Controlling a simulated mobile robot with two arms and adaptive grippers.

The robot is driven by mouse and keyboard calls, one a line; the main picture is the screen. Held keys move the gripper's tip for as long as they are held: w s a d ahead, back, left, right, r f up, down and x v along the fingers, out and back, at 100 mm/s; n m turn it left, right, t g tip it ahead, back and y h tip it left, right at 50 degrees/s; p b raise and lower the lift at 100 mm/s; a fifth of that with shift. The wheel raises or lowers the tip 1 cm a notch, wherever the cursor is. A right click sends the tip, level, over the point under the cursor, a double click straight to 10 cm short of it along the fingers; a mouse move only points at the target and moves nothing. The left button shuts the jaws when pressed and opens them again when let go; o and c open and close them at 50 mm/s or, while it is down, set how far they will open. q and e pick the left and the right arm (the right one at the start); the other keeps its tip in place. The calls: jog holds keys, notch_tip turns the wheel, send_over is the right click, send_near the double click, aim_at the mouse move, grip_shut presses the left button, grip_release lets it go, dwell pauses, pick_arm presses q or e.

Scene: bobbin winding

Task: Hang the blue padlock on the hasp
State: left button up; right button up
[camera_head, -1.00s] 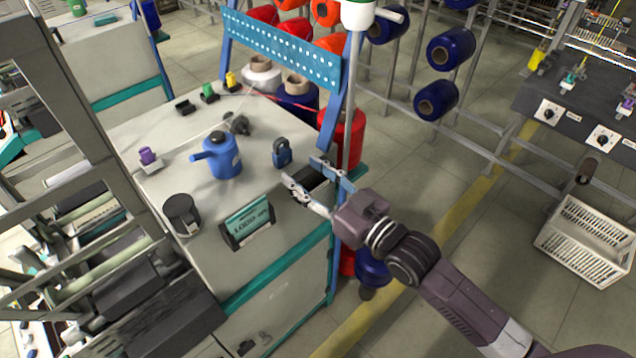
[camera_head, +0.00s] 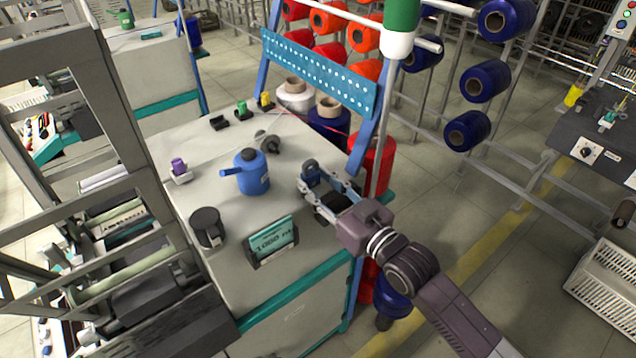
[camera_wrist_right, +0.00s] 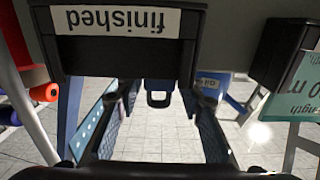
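The blue padlock (camera_head: 309,171) stands on the grey cabinet top, near its right edge, with its dark shackle up. My right gripper (camera_head: 318,183) is at the padlock, with its fingers apart on either side of it. In the right wrist view the padlock (camera_wrist_right: 158,98) shows small and dark in the gap between the open fingers (camera_wrist_right: 160,115), with room at both sides. No hold on it shows. I cannot make out the hasp in either view. My left gripper is not in view.
A blue oil can (camera_head: 251,176), a dark mug (camera_head: 207,227) and a teal counter sign (camera_head: 272,243) stand left of the gripper. A black box labelled "finished" (camera_wrist_right: 125,50) is close to the fingers. A blue perforated rail (camera_head: 318,75) and red spools stand behind.

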grip_shut()
notch_tip(320, 180, up, 5)
jog(key=p, duration=0.5)
jog(key=shift+r, duration=0.15)
